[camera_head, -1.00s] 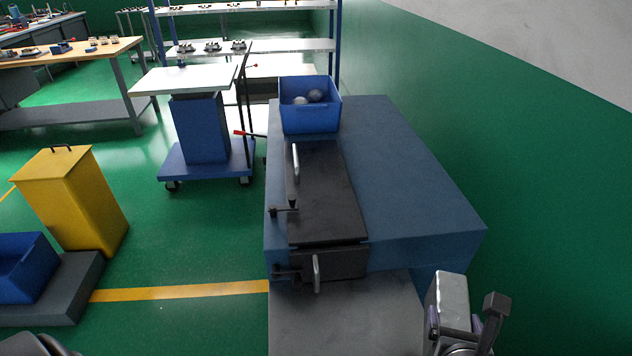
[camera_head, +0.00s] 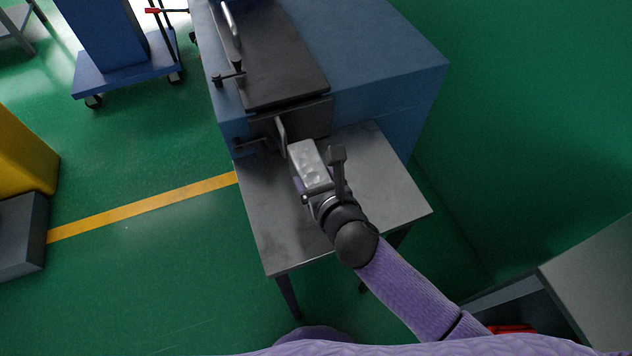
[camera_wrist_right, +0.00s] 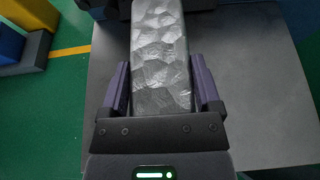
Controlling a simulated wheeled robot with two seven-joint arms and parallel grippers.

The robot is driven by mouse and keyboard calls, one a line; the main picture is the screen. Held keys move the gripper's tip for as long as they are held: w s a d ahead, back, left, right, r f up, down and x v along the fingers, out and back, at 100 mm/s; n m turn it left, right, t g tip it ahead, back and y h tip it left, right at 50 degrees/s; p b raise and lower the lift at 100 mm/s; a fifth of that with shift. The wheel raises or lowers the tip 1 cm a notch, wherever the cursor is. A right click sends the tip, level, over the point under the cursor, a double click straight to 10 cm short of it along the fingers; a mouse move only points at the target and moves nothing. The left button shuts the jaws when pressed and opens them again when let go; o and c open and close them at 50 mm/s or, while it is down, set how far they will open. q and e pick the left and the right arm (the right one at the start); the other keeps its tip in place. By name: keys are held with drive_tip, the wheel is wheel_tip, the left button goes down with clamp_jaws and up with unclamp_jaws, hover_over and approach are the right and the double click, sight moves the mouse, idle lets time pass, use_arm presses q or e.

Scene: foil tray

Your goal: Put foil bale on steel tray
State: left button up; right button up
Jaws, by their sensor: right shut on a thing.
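The foil bale (camera_head: 309,163) is a crumpled silver block. My right gripper (camera_head: 314,188) is shut on it and holds it over the grey steel tray (camera_head: 262,212), a flat table-like surface in front of the blue machine. In the right wrist view the bale (camera_wrist_right: 161,60) lies between the two purple fingers of the right gripper (camera_wrist_right: 162,92), with the grey surface (camera_wrist_right: 255,100) around and below. I cannot tell whether the bale touches the surface. My left gripper is not in view.
The blue machine (camera_head: 370,55) with a dark lid (camera_head: 270,65) and a front door with a handle (camera_head: 281,136) stands just beyond the bale. A blue cart (camera_head: 130,75) stands at the upper left. A grey cabinet stands at the lower right.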

drive_tip(key=shift+r, duration=0.15)
drive_tip(key=shift+f, duration=0.2)
drive_tip(key=o, duration=1.3)
drive_tip(key=shift+o, duration=0.2)
drive_tip(key=shift+r, duration=0.1)
